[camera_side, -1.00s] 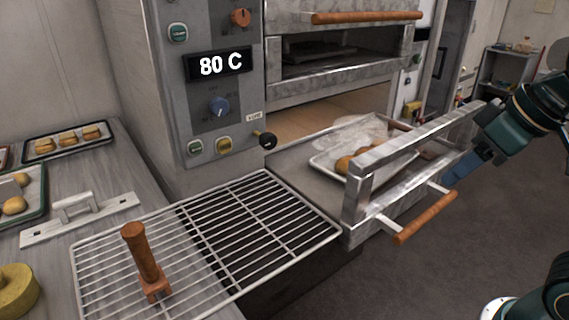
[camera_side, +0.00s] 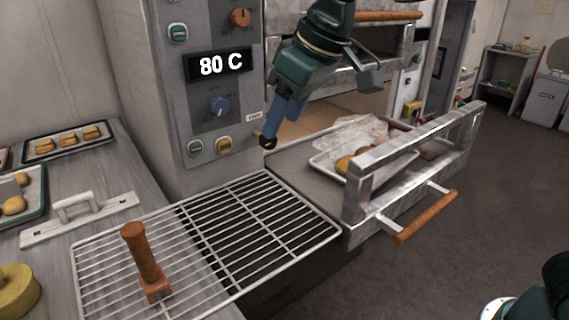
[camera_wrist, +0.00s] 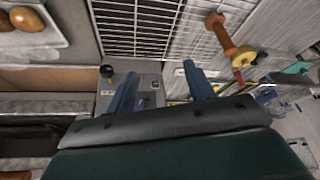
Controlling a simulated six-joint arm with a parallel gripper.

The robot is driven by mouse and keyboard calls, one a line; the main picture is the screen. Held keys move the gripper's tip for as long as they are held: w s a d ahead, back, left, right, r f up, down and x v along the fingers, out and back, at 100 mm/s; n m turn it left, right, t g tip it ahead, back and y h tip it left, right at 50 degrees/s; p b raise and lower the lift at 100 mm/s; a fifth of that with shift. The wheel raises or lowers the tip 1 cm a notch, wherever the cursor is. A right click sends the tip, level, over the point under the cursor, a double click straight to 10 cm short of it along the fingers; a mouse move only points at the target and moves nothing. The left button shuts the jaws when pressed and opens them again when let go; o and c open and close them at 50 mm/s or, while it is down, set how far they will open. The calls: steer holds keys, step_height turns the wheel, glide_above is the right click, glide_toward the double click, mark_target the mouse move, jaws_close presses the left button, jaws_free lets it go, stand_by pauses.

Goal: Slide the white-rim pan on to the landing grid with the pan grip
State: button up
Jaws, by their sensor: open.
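The white-rim pan (camera_side: 326,171) sits on the pulled-out oven deck, with golden turnovers (camera_side: 349,164) in it and a crumpled pale sheet behind them. In the wrist view the pan (camera_wrist: 58,47) shows at the upper left. The landing grid (camera_side: 255,238) is a wire rack in front of the oven. The pan grip (camera_side: 145,262), with a wooden handle, stands upright on the grid's left part; it also shows in the wrist view (camera_wrist: 225,37). My gripper (camera_side: 274,128) is open and empty, above the deck's left end near a black knob, apart from pan and grip. It also shows in the wrist view (camera_wrist: 160,82).
The deck's metal front frame (camera_side: 360,200) with a wooden bar handle (camera_side: 426,217) rises right of the pan. The oven panel (camera_side: 217,110) has a black knob (camera_side: 267,140) sticking out. Other pans (camera_side: 68,142), a white handled plate (camera_side: 80,217) and a yellow ring (camera_side: 17,290) lie left.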

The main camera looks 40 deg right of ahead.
steer(key=w+a+f+n, duration=0.1)
steer(key=w+a, duration=0.1)
steer(key=a, duration=0.4)
steer(key=w+a+f, duration=0.2)
steer(key=a, duration=0.3)
steer(key=n+g, duration=0.1)
steer(key=n, duration=0.1)
glide_toward(137, 241)
steer(key=d+r, duration=0.1)
steer(key=r, duration=0.1)
steer(key=shift+w+d+f+y, duration=0.2)
steer(key=shift+w+y, duration=0.05)
steer(key=shift+y, duration=0.15)
steer(key=shift+f, duration=0.1)
steer(key=shift+x, duration=6.75)
jaws_close()
